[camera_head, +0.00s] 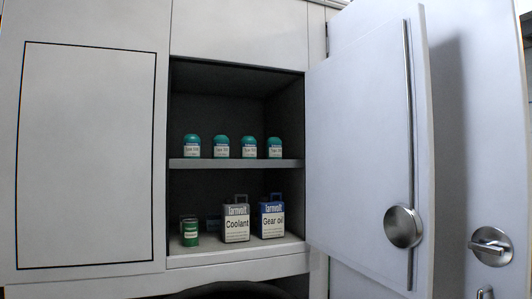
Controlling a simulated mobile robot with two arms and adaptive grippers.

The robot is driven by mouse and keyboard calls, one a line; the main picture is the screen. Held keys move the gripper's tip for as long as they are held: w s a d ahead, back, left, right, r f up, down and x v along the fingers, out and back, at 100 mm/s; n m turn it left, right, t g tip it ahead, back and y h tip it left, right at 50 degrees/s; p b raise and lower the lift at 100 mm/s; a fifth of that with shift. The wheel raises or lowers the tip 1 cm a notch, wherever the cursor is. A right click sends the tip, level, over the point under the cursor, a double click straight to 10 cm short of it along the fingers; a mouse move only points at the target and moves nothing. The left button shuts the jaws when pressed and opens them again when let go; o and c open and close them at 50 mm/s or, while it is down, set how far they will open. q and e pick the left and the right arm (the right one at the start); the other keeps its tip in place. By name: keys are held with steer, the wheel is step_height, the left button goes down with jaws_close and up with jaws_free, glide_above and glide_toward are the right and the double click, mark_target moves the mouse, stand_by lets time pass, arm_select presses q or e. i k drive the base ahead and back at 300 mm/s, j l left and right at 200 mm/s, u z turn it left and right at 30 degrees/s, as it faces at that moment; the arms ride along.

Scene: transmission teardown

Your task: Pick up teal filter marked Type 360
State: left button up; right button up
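Several teal-topped filters with white labels stand upright in a row on the upper shelf of an open cabinet: a leftmost filter (192,146), a second filter (221,147), a third filter (249,148) and a rightmost filter (274,148). They stand apart from each other. Their labels seem to begin with "Type", but the numbers are too small to read surely, so I cannot tell which is Type 360. Neither of my grippers is in view.
The shelf (235,163) has a clear front edge. Below stand a green can (190,233), a Coolant can (236,223) and a Gear oil can (272,220). The cabinet door (365,150) is swung open to the right, with a round knob (403,226).

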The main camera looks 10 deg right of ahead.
mark_target(221, 144)
steer(key=i+j+u, duration=0.1)
steer(key=i+j, duration=0.3)
steer(key=j, duration=0.2)
steer(key=i+j+u, duration=0.1)
steer(key=i+j, duration=0.3)
steer(key=j, duration=0.15)
